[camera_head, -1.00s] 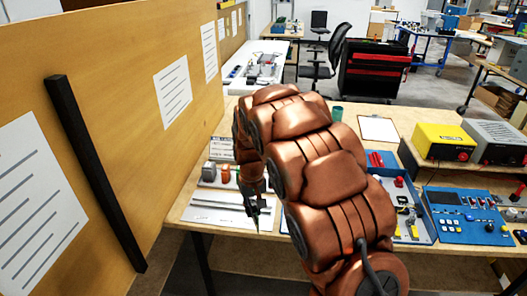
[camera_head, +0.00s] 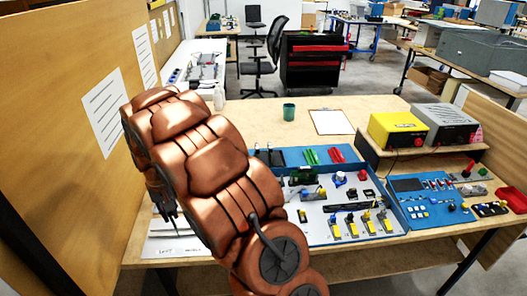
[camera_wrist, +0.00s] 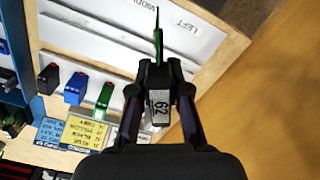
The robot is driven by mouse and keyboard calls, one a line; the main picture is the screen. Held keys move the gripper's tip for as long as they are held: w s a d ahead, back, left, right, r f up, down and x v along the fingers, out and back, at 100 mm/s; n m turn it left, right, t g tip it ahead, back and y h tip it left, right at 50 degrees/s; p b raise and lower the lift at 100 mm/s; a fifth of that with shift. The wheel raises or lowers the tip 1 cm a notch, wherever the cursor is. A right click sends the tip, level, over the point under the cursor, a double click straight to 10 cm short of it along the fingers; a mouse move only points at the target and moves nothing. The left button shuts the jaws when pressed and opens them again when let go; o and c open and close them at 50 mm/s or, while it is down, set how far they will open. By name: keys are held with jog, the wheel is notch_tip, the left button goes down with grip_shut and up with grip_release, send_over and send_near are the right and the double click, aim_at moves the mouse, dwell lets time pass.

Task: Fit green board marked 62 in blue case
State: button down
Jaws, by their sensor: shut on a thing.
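My gripper (camera_wrist: 160,80) is shut on a part with a pale label reading 62 (camera_wrist: 158,106). A thin green board edge (camera_wrist: 157,35) stands out beyond the fingertips. In the head view my gripper (camera_head: 167,207) hangs at the left, over the table's front left part, and the board cannot be made out there. The blue case (camera_head: 394,205) lies open on the table to the right of my gripper, apart from it. Its pale inside holds several small parts, with yellow-based ones along the front. My arm hides its left part.
In the wrist view, white strips marked LEFT (camera_wrist: 190,35) and MIDDLE lie below my gripper, with black, blue and green blocks beside them. A blue panel (camera_head: 413,214) adjoins the case at right. Yellow (camera_head: 398,129) and grey boxes stand behind. A wooden partition (camera_head: 60,60) rises at left.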

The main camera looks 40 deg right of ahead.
jog(key=w+d+m+p, duration=0.1)
jog(key=w+d+m, duration=0.2)
jog(key=d+m, duration=0.55)
jog(key=w+d+m, duration=0.2)
jog(key=d+m, duration=0.2)
jog(key=d, duration=0.9)
jog(key=s+d+m, duration=0.2)
jog(key=d+m, duration=0.3)
jog(key=d, duration=0.5)
jog(key=s+d+m, duration=0.3)
jog(key=d+m, duration=0.3)
jog(key=d, duration=0.4)
jog(key=f, duration=0.2)
jog(key=f+p, duration=0.1)
jog(key=f, duration=0.1)
jog(key=shift+w+a, duration=0.15)
jog(key=shift+w, duration=0.05)
jog(key=shift+b, duration=0.4)
jog(key=shift+f+b, duration=1.3)
jog(key=shift+f, duration=1.5)
jog(key=c, duration=1.1)
grip_release()
